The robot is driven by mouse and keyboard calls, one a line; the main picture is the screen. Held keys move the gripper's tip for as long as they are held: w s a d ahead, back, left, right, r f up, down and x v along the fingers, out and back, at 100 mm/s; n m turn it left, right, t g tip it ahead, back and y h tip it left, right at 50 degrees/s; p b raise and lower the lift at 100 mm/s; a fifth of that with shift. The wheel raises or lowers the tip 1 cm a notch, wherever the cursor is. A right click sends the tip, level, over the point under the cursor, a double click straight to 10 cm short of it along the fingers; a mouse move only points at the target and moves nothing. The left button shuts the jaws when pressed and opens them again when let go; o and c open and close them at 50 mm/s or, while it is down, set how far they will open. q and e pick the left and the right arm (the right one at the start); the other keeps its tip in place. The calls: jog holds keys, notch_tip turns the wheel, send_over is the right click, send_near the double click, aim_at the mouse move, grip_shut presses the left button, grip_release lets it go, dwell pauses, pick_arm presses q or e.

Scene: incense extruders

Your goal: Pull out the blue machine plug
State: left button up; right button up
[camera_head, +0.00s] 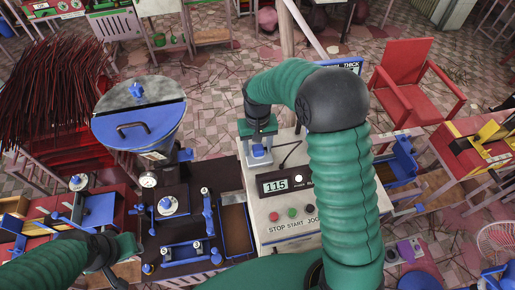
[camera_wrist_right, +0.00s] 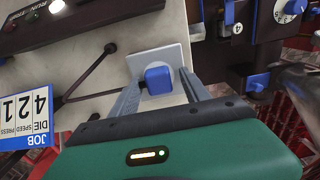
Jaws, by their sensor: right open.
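The blue machine plug (camera_head: 258,151) sits in a pale square socket plate on the top of the white control box (camera_head: 254,196). In the right wrist view the blue plug (camera_wrist_right: 158,80) stands against the grey plate (camera_wrist_right: 172,54), with a dark cable beside it. My right gripper (camera_head: 258,156) is over the plug; its two grey fingers (camera_wrist_right: 160,88) are apart, one on each side of the plug. I cannot tell whether they touch it. My left gripper (camera_head: 108,268) is low at the left, dark and partly seen, away from the plug; its jaws are unclear.
The box front has a "115" display (camera_head: 276,186) and STOP, START and JOG buttons. A blue-lidded hopper (camera_head: 138,105) and dark machine with blue knobs stand to the left. A blue job sign (camera_wrist_right: 28,118) is beside the box. A red chair (camera_head: 402,80) stands at the back right.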

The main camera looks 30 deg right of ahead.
aim_at(258, 147)
jog(key=shift+d, duration=0.1)
grip_shut()
jog(key=shift+r, duration=0.1)
dwell(0.4)
jog(key=shift+r+p, duration=2.65)
jog(key=shift+r, duration=0.3)
